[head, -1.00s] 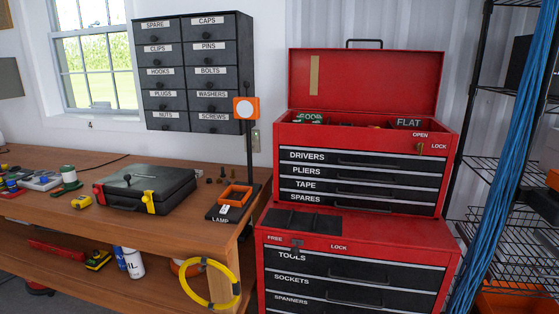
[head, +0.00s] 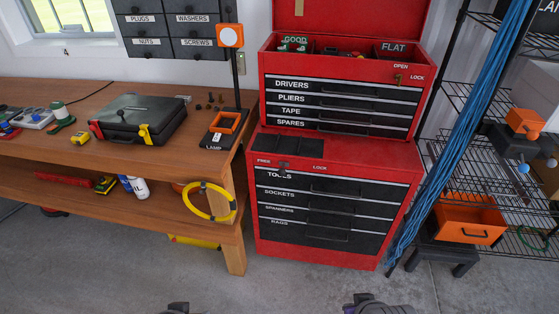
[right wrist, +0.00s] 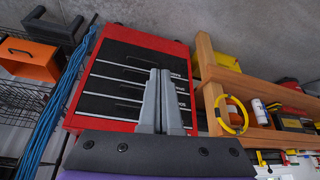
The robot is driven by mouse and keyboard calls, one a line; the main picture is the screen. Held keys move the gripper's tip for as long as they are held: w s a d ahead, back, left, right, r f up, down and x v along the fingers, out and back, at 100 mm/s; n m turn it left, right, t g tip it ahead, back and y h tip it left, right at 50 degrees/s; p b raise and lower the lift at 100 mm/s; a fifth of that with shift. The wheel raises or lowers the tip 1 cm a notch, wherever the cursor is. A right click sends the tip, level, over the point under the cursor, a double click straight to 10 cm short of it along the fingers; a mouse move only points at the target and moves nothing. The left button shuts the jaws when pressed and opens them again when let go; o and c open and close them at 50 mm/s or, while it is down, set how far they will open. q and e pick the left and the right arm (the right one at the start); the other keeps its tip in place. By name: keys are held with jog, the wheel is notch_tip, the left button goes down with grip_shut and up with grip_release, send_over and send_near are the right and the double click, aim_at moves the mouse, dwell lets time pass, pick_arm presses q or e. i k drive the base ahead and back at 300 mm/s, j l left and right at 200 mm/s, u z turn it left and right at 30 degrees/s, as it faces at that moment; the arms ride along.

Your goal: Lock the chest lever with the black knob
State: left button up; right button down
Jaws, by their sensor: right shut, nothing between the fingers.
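The lower red tool chest (head: 250,200) stands on the floor with its drawers closed. Its lever with the black knob (head: 284,167) is on the top front band, between the words FREE and LOCK and nearer FREE. My right gripper shows at the bottom edge of the head view (head: 370,302), well below and in front of the chest. In the right wrist view my right gripper (right wrist: 165,75) is shut and empty, and the chest appears upside down beyond it. Only a small dark part of my left gripper (head: 180,308) shows at the bottom edge; its fingers are not clear.
A wooden workbench (head: 120,160) is at left. A wire shelf (head: 500,190) with blue cables (head: 450,150) is at right. The floor in front is clear.

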aim_at(281, 172)
jog(key=i+j+u, duration=0.3)
jog(key=i+u, duration=0.3)
jog(key=i, duration=0.2)
